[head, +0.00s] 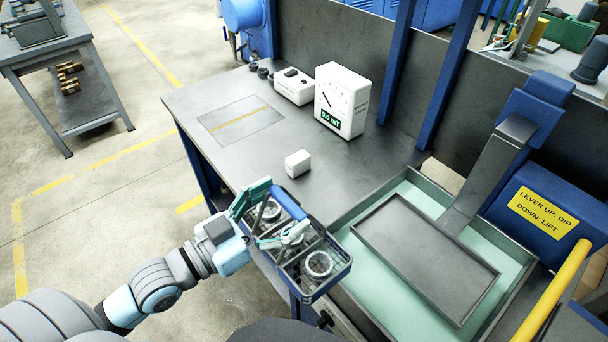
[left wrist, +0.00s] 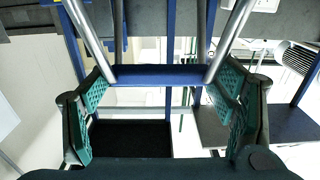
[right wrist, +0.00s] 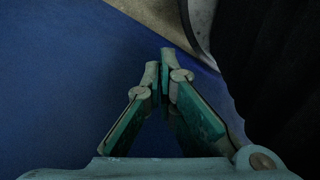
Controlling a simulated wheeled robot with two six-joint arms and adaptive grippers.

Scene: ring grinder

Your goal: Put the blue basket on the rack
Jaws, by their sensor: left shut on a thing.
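The blue basket (head: 330,279) is a blue-rimmed wire basket with compartments and metal rings in it. It is at the bench's front edge, left of the tank, and seems to be held in the air. My left gripper (head: 264,218) is shut on its blue handle (head: 289,204); the handle bar also crosses the left wrist view (left wrist: 155,73) between the fingers. A dark flat rack plate (head: 425,258) hangs from an arm over the pale green tank, to the basket's right, and looks empty. My right gripper (right wrist: 160,68) has its fingertips together and empty, seen only in the right wrist view.
The grey bench (head: 225,105) carries a small white block (head: 298,164), a gauge reading 0.0 mT (head: 342,101) and a white box (head: 294,86). The tank rim (head: 376,206), a blue post (head: 449,75) and a yellow lever (head: 551,291) stand around the plate.

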